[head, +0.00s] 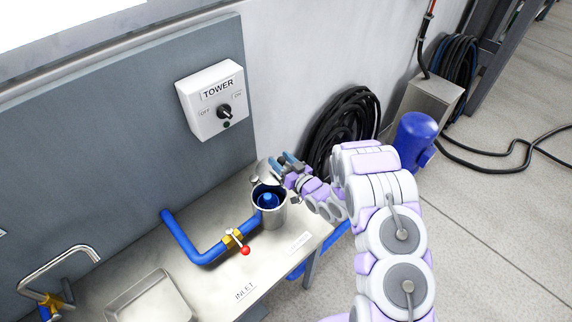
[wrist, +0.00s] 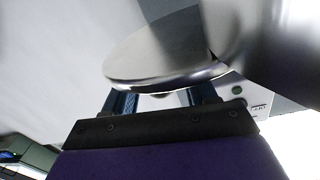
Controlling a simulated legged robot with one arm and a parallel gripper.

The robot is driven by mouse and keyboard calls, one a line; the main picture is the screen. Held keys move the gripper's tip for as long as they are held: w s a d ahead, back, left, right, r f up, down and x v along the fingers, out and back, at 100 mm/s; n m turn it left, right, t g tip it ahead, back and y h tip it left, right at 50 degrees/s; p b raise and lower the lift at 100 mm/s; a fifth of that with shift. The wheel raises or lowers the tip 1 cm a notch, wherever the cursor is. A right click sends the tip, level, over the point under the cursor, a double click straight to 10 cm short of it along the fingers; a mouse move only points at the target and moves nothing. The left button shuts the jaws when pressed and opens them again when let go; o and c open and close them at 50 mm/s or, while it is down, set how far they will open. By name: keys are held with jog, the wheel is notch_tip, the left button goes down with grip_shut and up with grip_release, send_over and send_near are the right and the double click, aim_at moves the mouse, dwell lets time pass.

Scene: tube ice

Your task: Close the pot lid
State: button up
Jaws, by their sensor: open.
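The metal pot (head: 270,207) stands on the steel counter, with its mouth open and a blue part (head: 268,200) visible inside. Its lid (head: 263,172) is raised at the pot's back side, partly hidden by my gripper in the head view. My gripper (head: 283,163) is just above and to the right of the pot, close to the lid. In the wrist view the shiny lid (wrist: 160,58) lies just ahead of the open fingers (wrist: 155,102). I cannot tell whether the fingers touch it. The pot wall (wrist: 265,45) fills the upper right there.
A blue pipe (head: 188,245) with a red-handled valve (head: 244,250) joins the pot from the left. A sink (head: 150,300) and tap (head: 58,265) are at lower left. Coiled black hose (head: 345,125) hangs behind my arm.

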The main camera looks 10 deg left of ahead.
jog(key=v, duration=1.7)
jog(key=shift+s+d+r, duration=0.1)
jog(key=shift+s, duration=0.05)
jog(key=shift+c, duration=0.2)
